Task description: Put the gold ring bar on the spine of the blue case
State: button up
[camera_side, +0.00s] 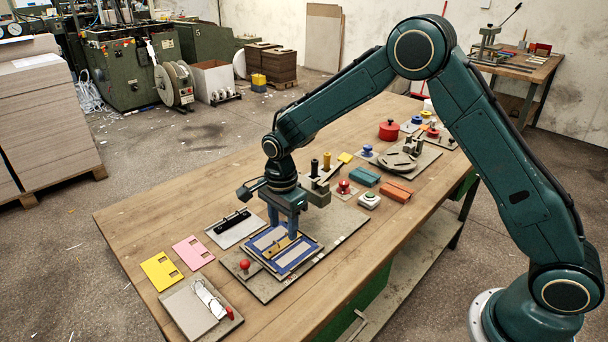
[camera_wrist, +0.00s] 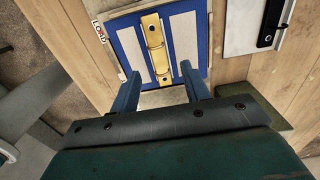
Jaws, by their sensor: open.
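The blue case (camera_side: 312,252) lies open and flat on a grey board, with two pale panels on either side of its spine. It also shows in the wrist view (camera_wrist: 203,30). The gold ring bar (camera_wrist: 155,45) lies lengthwise along the spine between the panels; it also shows in the side view (camera_side: 275,247). My gripper (camera_side: 283,231) is over the case, its fingers pointing down. In the wrist view my gripper (camera_wrist: 160,71) is open, with one fingertip on each side of the bar's near end and gaps between. Part of the bar is hidden behind the fingers in the side view.
A pale board with a black bar (camera_side: 235,222) lies left of the case. A red knob (camera_side: 245,264) stands at the board's corner. Pink (camera_side: 193,252) and yellow (camera_side: 161,271) cards lie further left. Orange (camera_side: 396,191) and teal (camera_side: 366,177) blocks are to the right.

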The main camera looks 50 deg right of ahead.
aim_at(284, 242)
notch_tip(284, 242, up, 10)
dwell(0.5)
jog(key=shift+r, duration=0.1)
jog(key=s+d+r+n+t, duration=0.1)
jog(key=s+d+r+n, duration=0.2)
jog(key=s+r+n, duration=0.35)
jog(key=s+d+r+n+t, duration=0.2)
jog(key=s+d+r+n, duration=0.1)
jog(key=s+r, duration=0.5)
jog(key=s+d+f+n+t, duration=0.1)
jog(key=s+n, duration=0.3)
jog(key=s, duration=0.4)
jog(key=s+d+n+t, duration=0.1)
jog(key=s+n, duration=0.3)
jog(key=s, duration=0.4)
jog(key=shift+s+d+f+t, duration=0.25)
jog(key=shift+s+f+t, duration=0.05)
jog(key=shift+s+f, duration=0.05)
